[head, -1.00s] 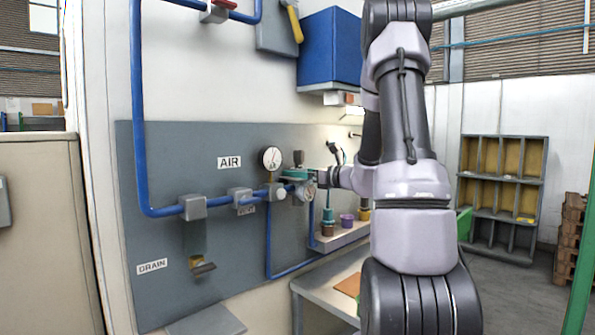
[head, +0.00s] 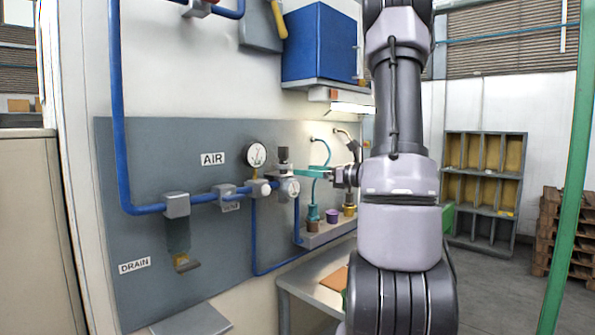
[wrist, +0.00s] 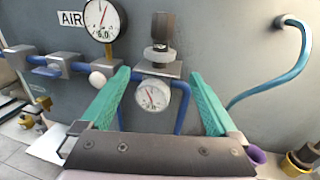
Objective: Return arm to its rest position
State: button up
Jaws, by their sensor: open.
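My arm is stretched out toward the grey wall panel (head: 225,260). My gripper (head: 300,172) has green fingers and shows side-on in the head view, close to the regulator with its dark knob (head: 283,155). In the wrist view my gripper (wrist: 162,78) is open, its two green fingers wide apart with nothing held between them. The regulator knob (wrist: 162,30) and the small round gauge (wrist: 152,95) below it show between the fingers, with a gap in front of them.
Blue pipes (head: 118,110) run along the panel. A larger gauge (head: 255,155) sits left of the regulator. A shelf with a purple cup (head: 332,215) and a bench (head: 310,290) lie below right. A green post (head: 570,210) and pigeonhole rack (head: 485,185) stand at right.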

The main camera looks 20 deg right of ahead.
jog(key=shift+s+d, duration=0.25)
jog(key=shift+s, duration=0.1)
jog(key=s+a+r+n+g, duration=0.1)
jog(key=s+a+n+g, duration=0.5)
jog(key=a, duration=0.3)
jog(key=s+a+n+g, duration=0.4)
jog(key=s+a+n, duration=0.25)
jog(key=a, duration=0.25)
jog(key=s+d+r+n+t+h, duration=0.2)
jog(key=s+n+h, duration=0.6)
jog(key=n, duration=0.4)
jog(key=shift+s+r, duration=0.5)
jog(key=shift+s, duration=0.15)
jog(key=shift+d+n, duration=0.1)
jog(key=shift+n, duration=0.15)
